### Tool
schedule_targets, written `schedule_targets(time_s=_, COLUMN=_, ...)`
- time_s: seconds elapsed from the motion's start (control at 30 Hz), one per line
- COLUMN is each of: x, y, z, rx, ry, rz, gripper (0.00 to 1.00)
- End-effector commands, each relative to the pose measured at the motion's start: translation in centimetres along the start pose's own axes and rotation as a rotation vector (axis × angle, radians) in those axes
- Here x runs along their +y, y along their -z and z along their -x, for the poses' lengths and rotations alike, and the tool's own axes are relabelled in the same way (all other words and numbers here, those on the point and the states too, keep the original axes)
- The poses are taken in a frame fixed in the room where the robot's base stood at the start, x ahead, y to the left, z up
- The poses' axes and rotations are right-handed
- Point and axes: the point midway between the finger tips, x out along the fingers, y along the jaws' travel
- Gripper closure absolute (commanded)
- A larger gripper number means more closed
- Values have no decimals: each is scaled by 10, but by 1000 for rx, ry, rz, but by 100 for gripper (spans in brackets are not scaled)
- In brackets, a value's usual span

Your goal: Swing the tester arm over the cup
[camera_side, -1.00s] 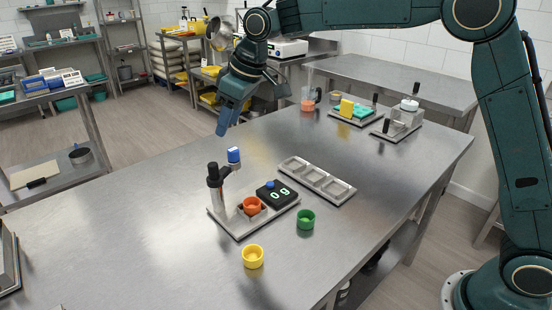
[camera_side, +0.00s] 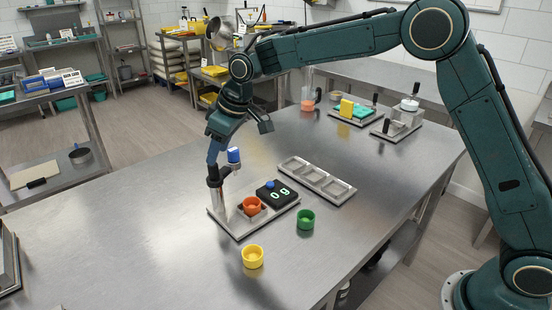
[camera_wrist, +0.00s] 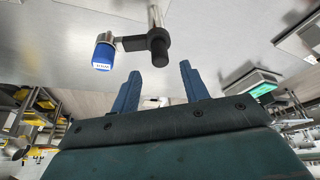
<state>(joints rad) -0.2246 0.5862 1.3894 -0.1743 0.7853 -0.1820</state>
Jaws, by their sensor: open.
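The tester (camera_side: 231,222) is a metal plate with an upright post and a short arm ending in a blue head (camera_side: 233,156). The head points toward the back of the table, not over the orange-red cup (camera_side: 251,205) seated on the plate. My gripper (camera_side: 213,162) is just above the black cap (camera_side: 214,173) of the post, pointing down. In the wrist view the open, empty fingers (camera_wrist: 159,74) have the black cap (camera_wrist: 158,48) ahead, between their tips, with the blue head (camera_wrist: 104,55) to the left. Whether a finger touches the cap is unclear.
A black display (camera_side: 273,193) reading 09 sits on the plate beside the cup. A green cup (camera_side: 305,220), a yellow cup (camera_side: 253,257) and a metal mould tray (camera_side: 330,187) are nearby. The table's left side is clear.

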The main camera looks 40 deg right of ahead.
Motion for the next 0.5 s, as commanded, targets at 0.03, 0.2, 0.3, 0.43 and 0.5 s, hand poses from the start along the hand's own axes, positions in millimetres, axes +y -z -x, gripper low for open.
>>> schedule_targets(time_s=0.03, x=0, y=0, z=-9, rx=-3, ry=1, rz=0, gripper=55)
schedule_targets(time_s=0.2, x=-1, y=0, z=-32, rx=-2, ry=1, rz=2, gripper=55)
schedule_targets(time_s=0.3, x=0, y=0, z=-43, rx=-1, ry=1, rz=2, gripper=55)
schedule_targets(time_s=0.43, x=0, y=0, z=-52, rx=-1, ry=0, rz=2, gripper=55)
schedule_targets(time_s=0.5, x=0, y=0, z=-55, rx=-1, ry=0, rz=1, gripper=55)
